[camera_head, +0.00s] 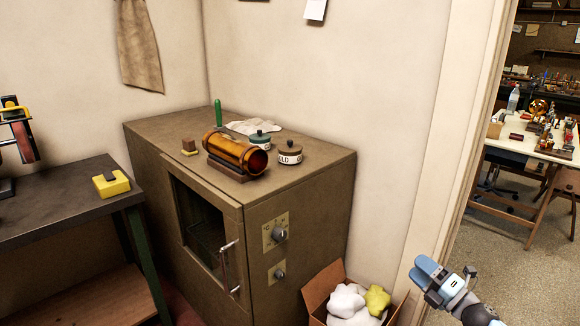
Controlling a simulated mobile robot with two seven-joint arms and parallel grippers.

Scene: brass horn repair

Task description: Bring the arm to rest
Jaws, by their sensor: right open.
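My right gripper (432,274) is at the lower right of the head view, with light blue fingers on a grey and white wrist. It is open and holds nothing that I can see. It is in front of the door frame, to the right of the brown cabinet and near the cardboard box, touching nothing visible. My left gripper is not in view.
A brown oven-like cabinet (295,200) carries an amber cylinder (232,152), two lidded tins and a cloth. A dark bench (60,205) with a yellow block (111,184) stands left. An open cardboard box (318,290) holds rags. A doorway at right shows a cluttered table (535,148).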

